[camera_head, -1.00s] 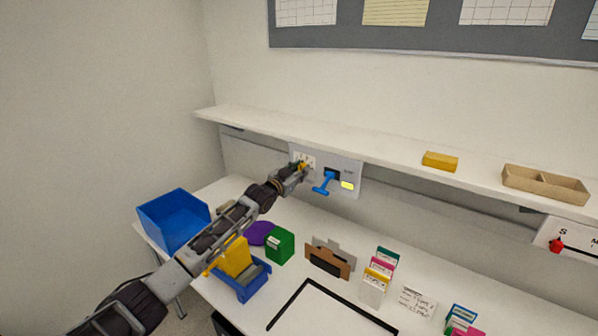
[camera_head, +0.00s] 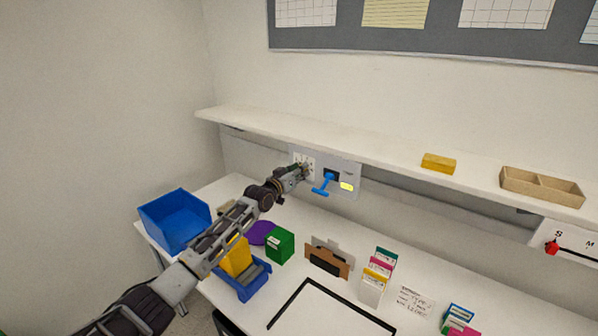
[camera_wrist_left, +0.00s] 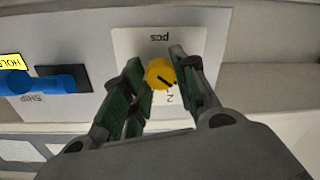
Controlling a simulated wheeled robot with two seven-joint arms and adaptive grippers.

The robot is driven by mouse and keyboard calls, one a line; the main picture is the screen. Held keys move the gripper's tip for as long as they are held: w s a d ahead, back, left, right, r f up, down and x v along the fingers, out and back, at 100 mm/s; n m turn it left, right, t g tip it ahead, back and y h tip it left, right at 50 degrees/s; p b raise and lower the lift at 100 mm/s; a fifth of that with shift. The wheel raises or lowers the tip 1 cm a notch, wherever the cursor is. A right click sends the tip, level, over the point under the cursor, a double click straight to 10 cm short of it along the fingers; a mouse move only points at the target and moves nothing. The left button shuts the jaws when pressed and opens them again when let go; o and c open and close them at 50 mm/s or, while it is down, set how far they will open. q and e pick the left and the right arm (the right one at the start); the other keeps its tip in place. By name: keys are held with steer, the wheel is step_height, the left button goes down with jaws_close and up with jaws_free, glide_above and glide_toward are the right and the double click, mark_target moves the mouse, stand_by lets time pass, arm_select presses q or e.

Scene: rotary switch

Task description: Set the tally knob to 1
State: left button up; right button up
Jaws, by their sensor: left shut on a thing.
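The tally knob (camera_wrist_left: 160,73) is a small yellow round knob with a dark slanted pointer line, on a white plate (camera_wrist_left: 125,45) marked "pcs", upside down in the left wrist view. A "2" shows on the plate below the knob; other numbers are hidden by the fingers. My left gripper (camera_wrist_left: 156,66) is shut on the knob, one green-padded finger on each side. In the head view my left gripper (camera_head: 304,171) is at the wall panel (camera_head: 352,168) under the shelf and mostly hides the knob. My right gripper is not in view.
A blue lever (camera_head: 323,185) sticks out of the panel right beside the gripper, with a yellow label (camera_head: 347,186) near it. The shelf (camera_head: 380,149) runs just above. A blue bin (camera_head: 172,222) and a green box (camera_head: 280,246) stand on the table below.

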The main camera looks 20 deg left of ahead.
arm_select(q)
steer(key=shift+n, duration=0.4)
steer(key=o, duration=1)
steer(key=shift+s, duration=0.2)
steer(key=shift+v, duration=5.85)
steer(key=shift+f, duration=0.1)
